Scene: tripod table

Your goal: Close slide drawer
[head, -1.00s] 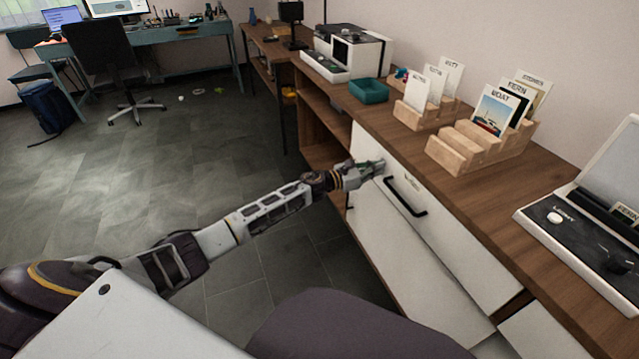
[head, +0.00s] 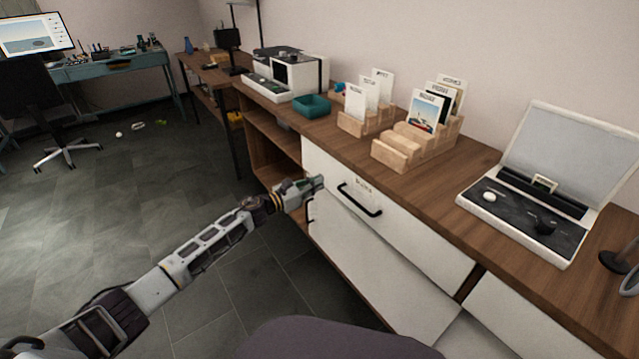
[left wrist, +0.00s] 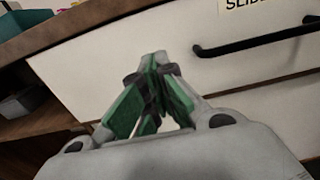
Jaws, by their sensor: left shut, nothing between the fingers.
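The slide drawer (head: 405,235) is the upper white drawer under the wooden counter, with a black bar handle (head: 360,201) and a small label. In the left wrist view its white front (left wrist: 120,55), handle (left wrist: 255,43) and partly cut-off label (left wrist: 240,4) show. The front lies close under the counter edge, and I see no clear gap there. My left gripper (head: 318,183) is shut and empty at the front's left end, left of the handle. In the left wrist view its green-padded fingertips (left wrist: 154,58) are together at the front; whether they touch it I cannot tell. My right gripper is not in view.
A larger white front (head: 370,270) lies below the drawer. Open shelves (head: 265,165) are to its left. On the counter stand wooden card racks (head: 415,145), a teal tray (head: 311,106), a white machine (head: 300,75) and an open slide viewer (head: 530,215).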

